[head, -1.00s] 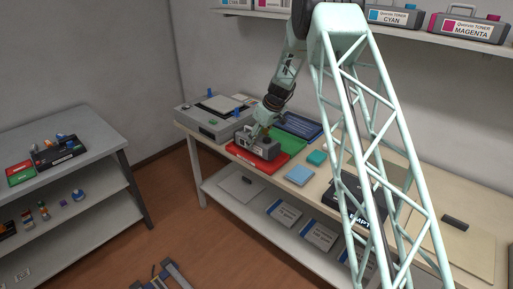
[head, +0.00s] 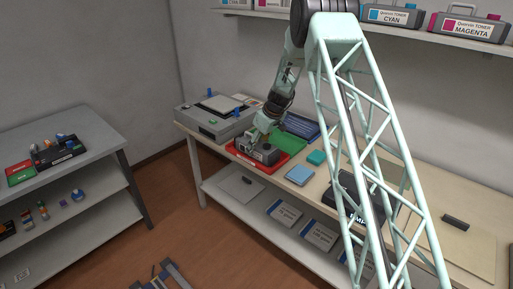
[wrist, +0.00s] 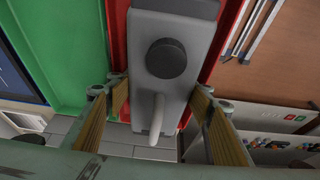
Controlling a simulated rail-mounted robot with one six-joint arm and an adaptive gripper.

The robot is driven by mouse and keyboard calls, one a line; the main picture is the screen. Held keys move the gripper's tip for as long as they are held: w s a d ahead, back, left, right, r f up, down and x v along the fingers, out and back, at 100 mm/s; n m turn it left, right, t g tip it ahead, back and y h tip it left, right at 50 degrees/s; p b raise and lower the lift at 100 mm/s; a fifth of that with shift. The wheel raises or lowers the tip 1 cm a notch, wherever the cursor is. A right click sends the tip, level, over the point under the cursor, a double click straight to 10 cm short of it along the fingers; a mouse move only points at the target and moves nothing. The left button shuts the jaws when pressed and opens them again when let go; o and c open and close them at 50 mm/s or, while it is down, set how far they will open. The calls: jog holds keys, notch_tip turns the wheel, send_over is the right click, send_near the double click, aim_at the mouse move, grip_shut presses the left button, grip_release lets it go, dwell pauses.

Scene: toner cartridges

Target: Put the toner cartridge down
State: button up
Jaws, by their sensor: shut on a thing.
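The toner cartridge (head: 258,154) is a grey block with a black round cap (wrist: 166,58) and a pale handle. It is at the red tray (head: 283,162), within its outline in the head view. My gripper (wrist: 160,110) is shut on the cartridge, with tan-padded fingers on both sides of it in the wrist view. The red tray also shows on both sides of the cartridge there (wrist: 117,40). The cartridge's underside is hidden, so I cannot tell whether it touches the tray floor.
A green tray (head: 290,143) adjoins the red one, with a dark blue tray (head: 301,125) behind. A grey machine (head: 215,120) stands to the left. The bench's front edge is close to the red tray.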

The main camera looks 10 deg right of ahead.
jog(key=o, duration=1.4)
jog(key=shift+f, duration=0.1)
jog(key=shift+c, duration=0.2)
jog(key=v, duration=1.2)
jog(key=shift+p, duration=0.4)
